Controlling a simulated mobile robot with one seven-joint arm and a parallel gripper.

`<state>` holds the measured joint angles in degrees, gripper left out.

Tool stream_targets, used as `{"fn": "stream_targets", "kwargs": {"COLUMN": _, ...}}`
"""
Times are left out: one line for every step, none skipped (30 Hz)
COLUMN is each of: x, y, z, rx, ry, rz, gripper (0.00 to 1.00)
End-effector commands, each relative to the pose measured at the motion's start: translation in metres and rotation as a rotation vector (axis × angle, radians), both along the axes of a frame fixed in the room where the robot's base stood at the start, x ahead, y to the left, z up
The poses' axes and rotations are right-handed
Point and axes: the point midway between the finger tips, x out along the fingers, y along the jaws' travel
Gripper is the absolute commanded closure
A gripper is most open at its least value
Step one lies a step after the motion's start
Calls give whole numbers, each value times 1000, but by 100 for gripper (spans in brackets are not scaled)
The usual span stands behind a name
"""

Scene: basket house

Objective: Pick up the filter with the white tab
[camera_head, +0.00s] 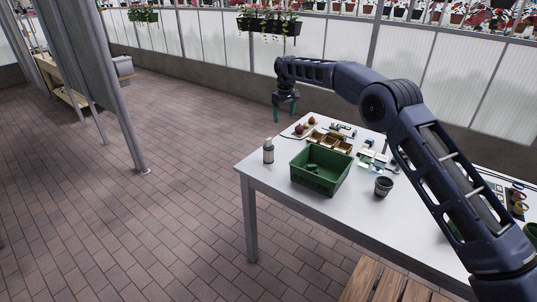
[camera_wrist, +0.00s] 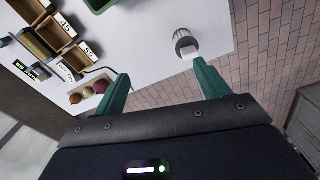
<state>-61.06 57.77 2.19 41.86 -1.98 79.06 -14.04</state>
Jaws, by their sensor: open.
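The filter, a ribbed grey round thing with a white tab (camera_wrist: 185,44), shows in the wrist view on the white table near its edge, just beyond my right fingertip. In the head view it seems to be the small grey upright thing with a pale top (camera_head: 268,153) at the table's left edge. My gripper (camera_head: 285,110) is open and empty, raised above the far left end of the table. In the wrist view its two green fingers (camera_wrist: 160,76) are spread wide, with nothing between them.
A green basket (camera_head: 320,171) stands beside the filter. Brown wooden boxes (camera_head: 329,141), a board with round reddish items (camera_head: 299,129) and a dark cup (camera_head: 383,186) also stand on the white table (camera_head: 268,190). Brick floor lies open at the left.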

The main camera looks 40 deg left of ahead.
Motion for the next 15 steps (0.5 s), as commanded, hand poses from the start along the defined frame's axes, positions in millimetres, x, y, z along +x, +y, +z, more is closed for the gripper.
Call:
{"fn": "stream_targets", "kwargs": {"x": -13, "y": 13, "z": -15, "rx": -6, "ry": 3, "rz": 20, "gripper": 26}}
{"fn": "stream_targets", "kwargs": {"x": -19, "y": 19, "z": -21, "rx": -8, "ry": 4, "rz": 31, "gripper": 26}}
{"fn": "stream_targets", "kwargs": {"x": -26, "y": 26, "z": -29, "rx": -12, "ry": 7, "rz": 42, "gripper": 26}}
{"fn": "stream_targets", "kwargs": {"x": -31, "y": 30, "z": -34, "rx": -14, "ry": 7, "rz": 50, "gripper": 26}}
{"fn": "stream_targets", "kwargs": {"x": -35, "y": 34, "z": -38, "rx": -15, "ry": 8, "rz": 58, "gripper": 26}}
{"fn": "stream_targets", "kwargs": {"x": -40, "y": 39, "z": -43, "rx": -17, "ry": 10, "rz": 65, "gripper": 26}}
{"fn": "stream_targets", "kwargs": {"x": -42, "y": 41, "z": -46, "rx": -18, "ry": 10, "rz": 69, "gripper": 26}}
{"fn": "stream_targets", "kwargs": {"x": -44, "y": 43, "z": -48, "rx": -19, "ry": 10, "rz": 73, "gripper": 26}}
{"fn": "stream_targets", "kwargs": {"x": -47, "y": 45, "z": -50, "rx": -19, "ry": 10, "rz": 76, "gripper": 26}}
{"fn": "stream_targets", "kwargs": {"x": -48, "y": 46, "z": -52, "rx": -20, "ry": 11, "rz": 78, "gripper": 26}}
{"fn": "stream_targets", "kwargs": {"x": -49, "y": 46, "z": -54, "rx": -21, "ry": 11, "rz": 79, "gripper": 26}}
{"fn": "stream_targets", "kwargs": {"x": -49, "y": 47, "z": -56, "rx": -21, "ry": 11, "rz": 80, "gripper": 26}}
{"fn": "stream_targets", "kwargs": {"x": -49, "y": 47, "z": -58, "rx": -21, "ry": 12, "rz": 80, "gripper": 26}}
{"fn": "stream_targets", "kwargs": {"x": -49, "y": 46, "z": -61, "rx": -21, "ry": 12, "rz": 80, "gripper": 26}}
{"fn": "stream_targets", "kwargs": {"x": -49, "y": 46, "z": -65, "rx": -22, "ry": 12, "rz": 80, "gripper": 26}}
